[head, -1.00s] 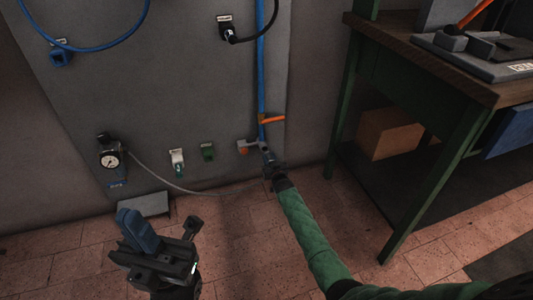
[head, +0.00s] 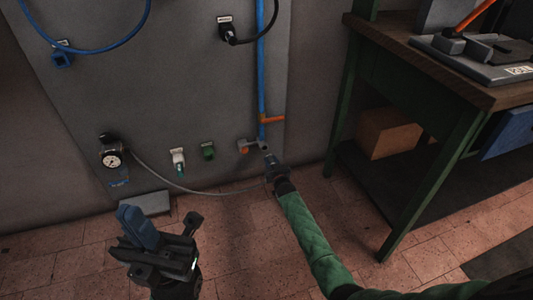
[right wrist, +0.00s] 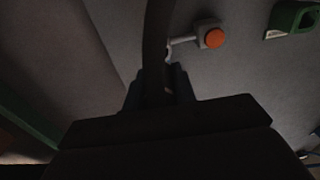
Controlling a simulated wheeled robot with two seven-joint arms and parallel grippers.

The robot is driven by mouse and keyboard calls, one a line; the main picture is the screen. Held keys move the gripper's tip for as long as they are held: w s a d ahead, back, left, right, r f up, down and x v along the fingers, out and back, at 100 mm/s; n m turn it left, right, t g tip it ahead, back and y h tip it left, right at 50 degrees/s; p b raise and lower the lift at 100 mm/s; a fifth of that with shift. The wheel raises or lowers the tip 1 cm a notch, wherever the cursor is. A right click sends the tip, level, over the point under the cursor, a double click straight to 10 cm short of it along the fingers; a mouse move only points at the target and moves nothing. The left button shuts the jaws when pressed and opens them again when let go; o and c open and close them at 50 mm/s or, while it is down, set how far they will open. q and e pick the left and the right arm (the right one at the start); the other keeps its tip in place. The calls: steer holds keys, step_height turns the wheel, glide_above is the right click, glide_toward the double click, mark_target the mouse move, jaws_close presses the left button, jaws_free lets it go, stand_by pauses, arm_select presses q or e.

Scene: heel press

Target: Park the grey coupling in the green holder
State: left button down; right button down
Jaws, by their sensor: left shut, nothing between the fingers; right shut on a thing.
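My right gripper (head: 273,167), at the end of the green-sleeved arm, is shut on the grey coupling (head: 270,158), just below the pipe outlet (head: 262,144). A thin grey hose runs from the gauge to it. In the right wrist view the gripper (right wrist: 160,92) closes around a dark, poorly lit shape; the coupling's details are hidden. The green holder (head: 208,150) is on the wall to the left of the coupling; a green holder also shows at the top right of the right wrist view (right wrist: 290,20). My left gripper (head: 160,245) is shut and empty, low in front.
A blue pipe (head: 261,70) with an orange lever (head: 272,119) comes down to the outlet. A white-labelled holder (head: 177,160) and a pressure gauge (head: 111,158) are further left on the wall. A green workbench (head: 430,90) stands at right. An orange button (right wrist: 214,38) shows in the wrist view.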

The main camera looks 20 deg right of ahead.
steer(key=shift+s+a+p, duration=0.1)
steer(key=shift+s+p, duration=0.15)
steer(key=shift+p, duration=0.05)
